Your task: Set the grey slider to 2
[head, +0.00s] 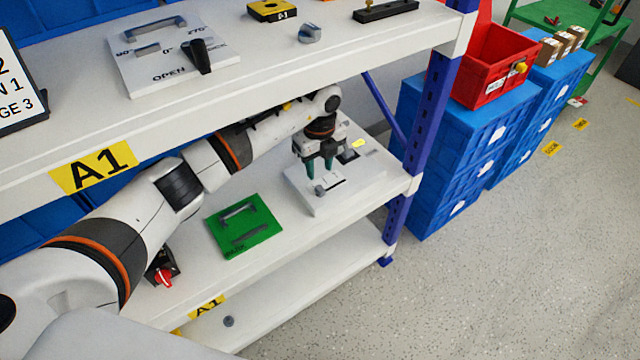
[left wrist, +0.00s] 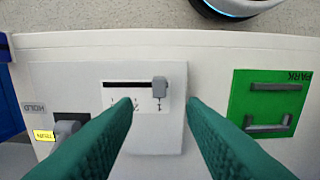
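The grey slider (left wrist: 159,87) is a small block on a dark slot in a white panel (left wrist: 150,134). In the left wrist view it is at the slot's right end, by a mark that looks like an upside-down 1. Other marks lie along the scale to its left, too small to read surely. My left gripper (left wrist: 159,101) is open, its green fingers apart, with the slider between and just beyond the tips. In the head view, the left gripper (head: 320,168) points down over the white panel (head: 316,205). My right gripper is not in view.
A grey knob (left wrist: 66,129) beside a yellow label stands left on the same shelf in the wrist view. A green panel with a handle (head: 243,226) is nearby. The upper shelf (head: 250,85) lies above my left arm. A blue post (head: 427,105) stands to the right.

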